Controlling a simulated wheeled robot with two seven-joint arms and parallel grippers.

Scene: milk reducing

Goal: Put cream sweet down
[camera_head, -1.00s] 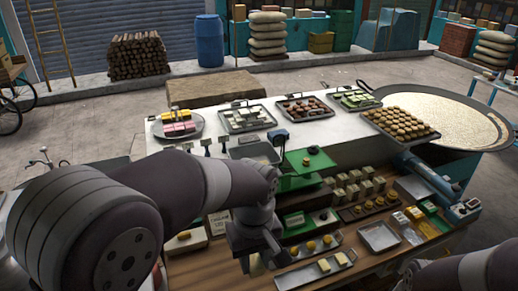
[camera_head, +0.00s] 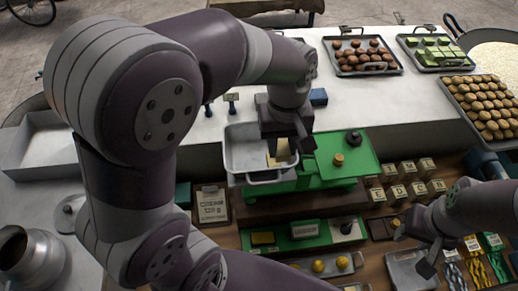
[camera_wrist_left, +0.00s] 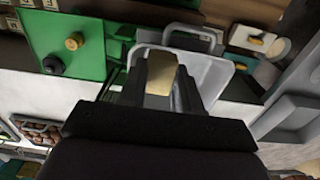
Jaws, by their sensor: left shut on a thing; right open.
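A cream sweet (camera_head: 281,157) is a small pale yellow block. My left gripper (camera_head: 288,150) is shut on it and holds it over the right part of a grey metal pan (camera_head: 240,153) on the green scale (camera_head: 338,165). In the left wrist view the sweet (camera_wrist_left: 161,75) sits between the fingers, with the pan (camera_wrist_left: 211,75) behind it. I cannot tell whether the sweet touches the pan floor. My right gripper (camera_head: 424,243) is open and empty over the front right of the stall.
Trays of brown sweets (camera_head: 362,56), green sweets (camera_head: 430,50) and round biscuits (camera_head: 485,108) stand at the back right. Small lettered blocks (camera_head: 400,190) stand right of the scale. An empty metal tray (camera_head: 408,268) lies below my right gripper. The white counter behind the scale has free room.

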